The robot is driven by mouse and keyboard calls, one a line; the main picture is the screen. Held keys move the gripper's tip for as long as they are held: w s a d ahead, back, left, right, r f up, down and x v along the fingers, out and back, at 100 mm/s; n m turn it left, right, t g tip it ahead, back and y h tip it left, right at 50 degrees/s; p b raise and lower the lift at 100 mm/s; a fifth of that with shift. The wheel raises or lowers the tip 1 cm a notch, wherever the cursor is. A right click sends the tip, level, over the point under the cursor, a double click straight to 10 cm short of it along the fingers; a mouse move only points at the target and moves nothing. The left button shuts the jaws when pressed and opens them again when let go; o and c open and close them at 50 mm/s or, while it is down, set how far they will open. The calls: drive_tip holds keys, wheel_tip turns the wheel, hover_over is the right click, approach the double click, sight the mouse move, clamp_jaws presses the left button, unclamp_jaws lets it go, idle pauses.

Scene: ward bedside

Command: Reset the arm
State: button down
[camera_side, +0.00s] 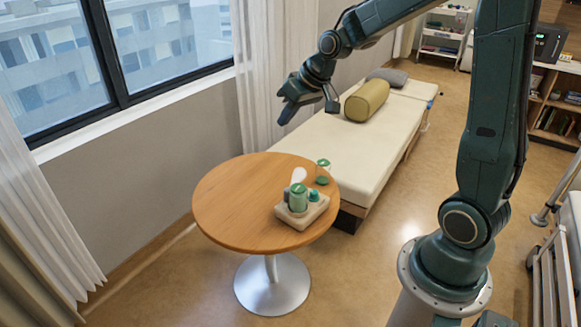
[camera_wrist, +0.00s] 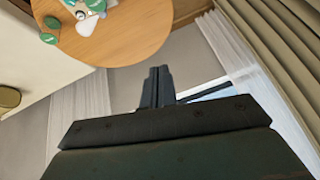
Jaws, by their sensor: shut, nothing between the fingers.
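My arm reaches in from the right in the side view, bent high over the room. My gripper (camera_side: 288,113) hangs in the air above and behind the round wooden table (camera_side: 232,208), in front of the white curtain. Its fingers are together and hold nothing. In the wrist view, my gripper (camera_wrist: 158,75) shows as two dark fingers side by side, and the table (camera_wrist: 140,35) lies beyond them at the top. The gripper touches nothing that I can see.
A light tray (camera_side: 296,222) on the table holds a green-lidded jar (camera_side: 298,198) and small items. A bed (camera_side: 340,150) with a yellow-green bolster (camera_side: 366,101) lies behind the table. A window (camera_side: 130,45) and curtains line the left.

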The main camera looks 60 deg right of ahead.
drive_tip(key=s+a+r, duration=0.2)
drive_tip(key=s+a, duration=0.1)
drive_tip(key=s, duration=0.5)
drive_tip(key=s+a+r+n, duration=0.1)
drive_tip(key=s+a+r, duration=0.1)
drive_tip(key=s, duration=0.6)
drive_tip(key=s+a+r, duration=0.2)
drive_tip(key=s+a, duration=0.2)
drive_tip(key=s, duration=0.4)
drive_tip(key=shift+a+r+n+g+h, duration=0.3)
drive_tip(key=shift+r+n+h, duration=0.05)
drive_tip(key=shift+n+h, duration=0.05)
idle(0.4)
